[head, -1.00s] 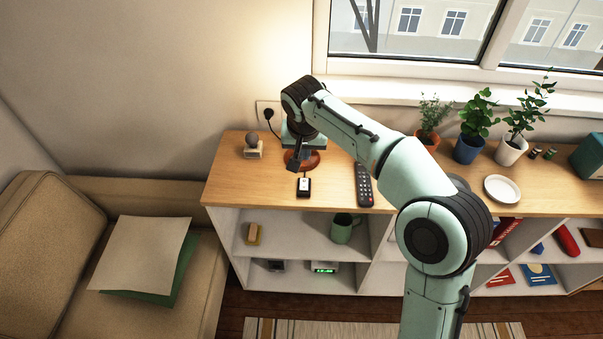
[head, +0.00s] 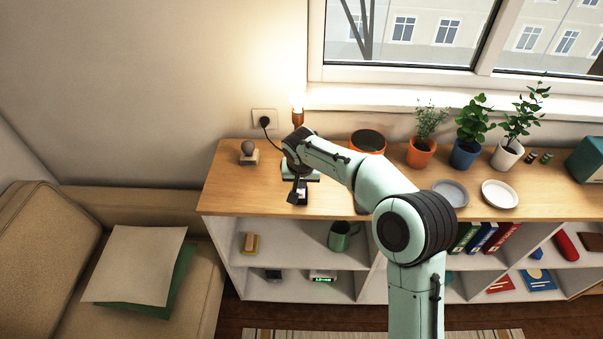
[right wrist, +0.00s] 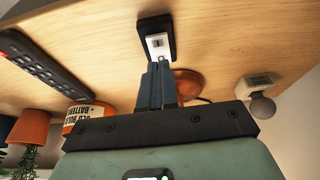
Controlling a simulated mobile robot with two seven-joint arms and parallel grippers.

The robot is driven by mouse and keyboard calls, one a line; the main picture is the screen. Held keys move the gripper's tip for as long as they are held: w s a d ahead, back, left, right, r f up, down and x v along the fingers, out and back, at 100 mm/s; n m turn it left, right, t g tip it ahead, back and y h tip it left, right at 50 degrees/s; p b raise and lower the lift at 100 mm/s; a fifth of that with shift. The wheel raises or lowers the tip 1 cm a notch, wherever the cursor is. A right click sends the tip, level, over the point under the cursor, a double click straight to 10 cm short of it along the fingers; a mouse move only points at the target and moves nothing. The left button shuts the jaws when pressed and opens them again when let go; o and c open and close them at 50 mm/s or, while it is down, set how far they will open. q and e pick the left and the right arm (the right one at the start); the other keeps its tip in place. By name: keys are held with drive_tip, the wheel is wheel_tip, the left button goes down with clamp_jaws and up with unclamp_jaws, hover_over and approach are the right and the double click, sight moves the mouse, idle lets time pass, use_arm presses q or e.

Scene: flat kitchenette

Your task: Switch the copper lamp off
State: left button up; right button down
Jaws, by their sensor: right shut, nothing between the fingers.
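The copper lamp (head: 298,118) stands at the back of the wooden shelf top, its bulb lit and glowing on the wall. My right arm hides most of it. Its round copper base (right wrist: 188,84) shows in the right wrist view, behind the fingers. A small black switch box with a white rocker (right wrist: 157,43) lies on the wood in front of the lamp. My right gripper (right wrist: 161,66) is shut and empty, its fingertips at the near end of the rocker; I cannot tell whether they touch it. In the head view the gripper (head: 300,184) partly covers the switch. My left gripper is out of view.
A stamp-like object with a grey ball (head: 248,151) stands left of the lamp. Potted plants (head: 421,152) and two dishes (head: 499,194) stand farther right.

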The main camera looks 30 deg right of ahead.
drive_tip(key=shift+f, duration=0.55)
drive_tip(key=shift+w, duration=0.1)
